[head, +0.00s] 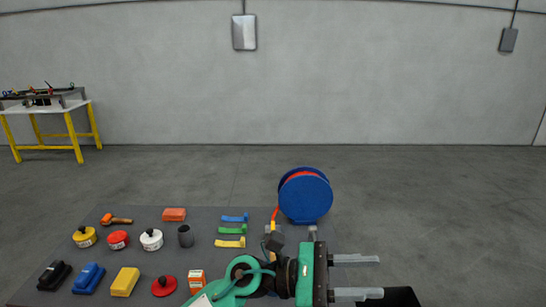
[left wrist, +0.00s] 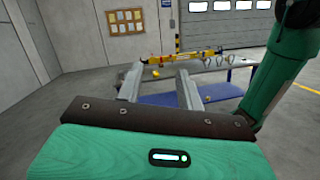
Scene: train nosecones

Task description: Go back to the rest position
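My left gripper (head: 357,276) reaches in over the front right of the grey table in the head view. Its two grey fingers point right and stand wide apart with nothing between them. In the left wrist view the same fingers (left wrist: 158,85) are spread and empty, with a distant blue workbench behind them. My right gripper is in neither view.
The grey table (head: 75,225) holds a blue reel (head: 305,195), a yellow block (head: 125,281), a red tin (head: 118,239), a dark cup (head: 186,236) and several other items. A yellow-legged table (head: 70,128) stands far left.

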